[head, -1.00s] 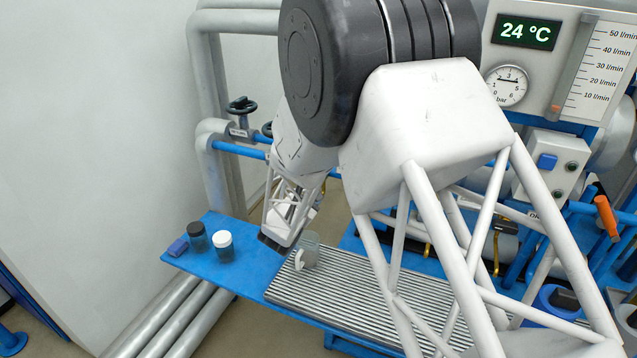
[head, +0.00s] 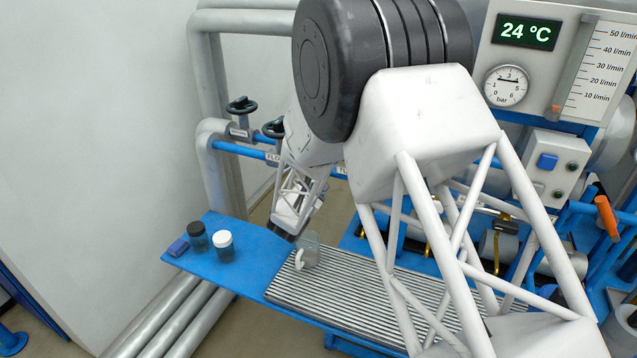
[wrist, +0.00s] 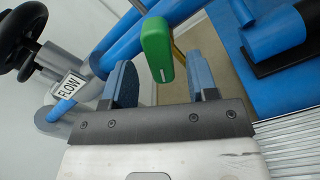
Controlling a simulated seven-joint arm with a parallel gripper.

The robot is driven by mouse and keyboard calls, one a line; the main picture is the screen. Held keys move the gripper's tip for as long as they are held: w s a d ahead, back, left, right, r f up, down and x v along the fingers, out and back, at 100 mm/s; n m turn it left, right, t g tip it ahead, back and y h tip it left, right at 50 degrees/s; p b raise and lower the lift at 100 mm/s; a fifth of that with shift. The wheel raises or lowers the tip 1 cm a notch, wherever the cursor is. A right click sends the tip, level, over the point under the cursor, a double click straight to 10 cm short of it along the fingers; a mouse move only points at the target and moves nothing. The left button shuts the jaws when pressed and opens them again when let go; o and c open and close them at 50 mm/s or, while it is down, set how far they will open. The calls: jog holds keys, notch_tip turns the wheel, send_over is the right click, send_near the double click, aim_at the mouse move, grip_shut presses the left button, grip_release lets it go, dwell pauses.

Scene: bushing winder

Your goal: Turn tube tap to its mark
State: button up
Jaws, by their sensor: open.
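A green handle (wrist: 157,48) with a short white line shows in the wrist view, and I take it to be the tube tap. It sits beyond and between the two fingers of my gripper (wrist: 160,68). The fingers are open, and I see no firm contact with the handle. In the head view my gripper (head: 286,229) hangs by the left end of the grooved tray, and the green handle is hidden there behind my arm. The tap's mark cannot be made out.
Black handwheels (head: 241,106) sit on the blue pipe, and a FLOW label (wrist: 71,86) shows beside one. Two jars (head: 222,244) stand on the blue shelf (head: 255,262). An orange handle (head: 606,217) is at right.

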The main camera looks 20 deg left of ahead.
jog(key=shift+w, duration=1.5)
jog(key=c, duration=0.9)
